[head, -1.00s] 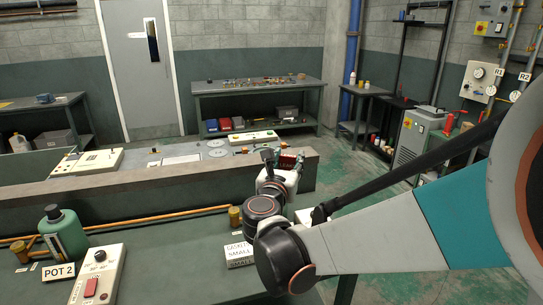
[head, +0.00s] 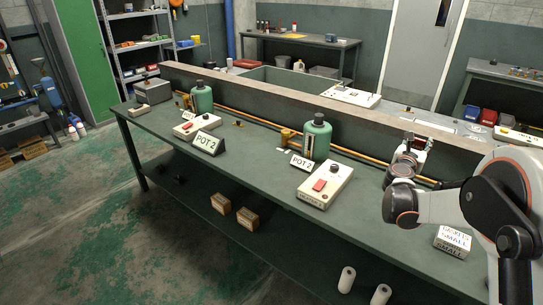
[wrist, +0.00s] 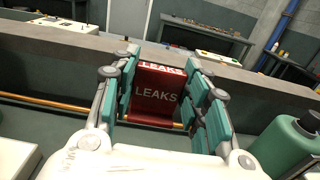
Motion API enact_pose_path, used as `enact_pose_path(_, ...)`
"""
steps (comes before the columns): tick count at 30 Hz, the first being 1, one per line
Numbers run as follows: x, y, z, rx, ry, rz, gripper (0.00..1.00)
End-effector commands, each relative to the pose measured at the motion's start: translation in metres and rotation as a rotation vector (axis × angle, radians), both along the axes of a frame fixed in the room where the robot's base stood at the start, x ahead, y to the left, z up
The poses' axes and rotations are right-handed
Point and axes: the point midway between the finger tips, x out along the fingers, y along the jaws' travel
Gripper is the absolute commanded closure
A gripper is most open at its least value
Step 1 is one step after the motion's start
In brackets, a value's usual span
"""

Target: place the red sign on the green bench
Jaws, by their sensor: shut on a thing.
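The red sign (wrist: 153,95), lettered "LEAKS" in white, is between the two teal-padded fingers of my gripper (wrist: 162,100) in the wrist view. My gripper is shut on it. In the head view, my gripper (head: 418,143) is at the right, in front of the low grey wall, and only a small red part of the sign shows. The green bench (head: 255,162) runs from the left to the lower right below the arm. The sign appears held above the bench's right part; the exact gap cannot be told.
On the bench stand green bottles (head: 317,138), the POT 2 label (head: 301,164), a POT label farther left (head: 207,143), a switch box (head: 325,186) and a white GASKETS box (head: 453,240). An orange pipe (head: 258,119) runs along the back. Bare bench top lies between them.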

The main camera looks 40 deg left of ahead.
Motion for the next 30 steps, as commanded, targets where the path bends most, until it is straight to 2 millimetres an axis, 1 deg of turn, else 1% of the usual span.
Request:
enact_pose_path(1,0.008,0.000,-0.010,0.000,0.000,0.003,0.82)
enact_pose_path(4,0.017,0.002,-0.020,0.000,0.000,0.013,0.82)
enact_pose_path(7,0.021,0.002,-0.025,0.000,0.000,0.017,0.82)
enact_pose_path(12,0.022,0.002,-0.026,0.000,0.000,0.017,0.82)
enact_pose_path(14,0.022,0.002,-0.031,0.000,0.000,0.017,0.82)
enact_pose_path(17,0.022,0.002,-0.047,0.000,0.000,0.017,0.82)
enact_pose_path(24,0.022,0.002,-0.107,0.000,0.000,0.017,0.82)
enact_pose_path(30,0.022,0.002,-0.153,0.000,0.000,0.017,0.82)
